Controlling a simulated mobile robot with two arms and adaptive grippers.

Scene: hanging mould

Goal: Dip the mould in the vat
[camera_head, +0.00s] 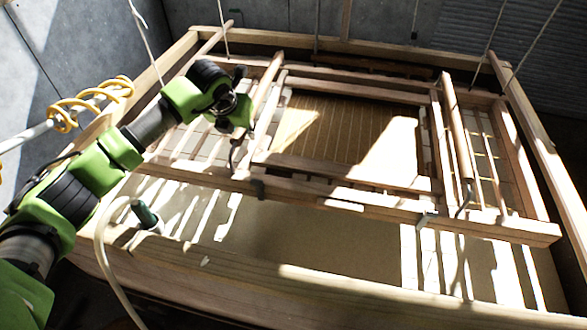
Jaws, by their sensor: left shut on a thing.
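The mould (340,125) is a wooden frame with a slatted tan screen, hanging from cords inside the vat. The vat (330,275) is a large wooden box with a pale surface inside, crossed by bright light and shadow. My green left arm reaches in from the left over the vat's left wall. My left gripper (239,135) is at the left side of the mould, shut on its left wooden handle (266,88). The fingertips are partly hidden by the arm and shadow. Whether the mould's underside touches the vat's contents cannot be told. My right gripper is not in view.
Several thin cords (488,42) hang down to the frame. A pale hose with a dark green end (147,216) hangs over the vat's front left. A yellow coil (88,103) wraps a white tube at the left. The vat's near strip is open.

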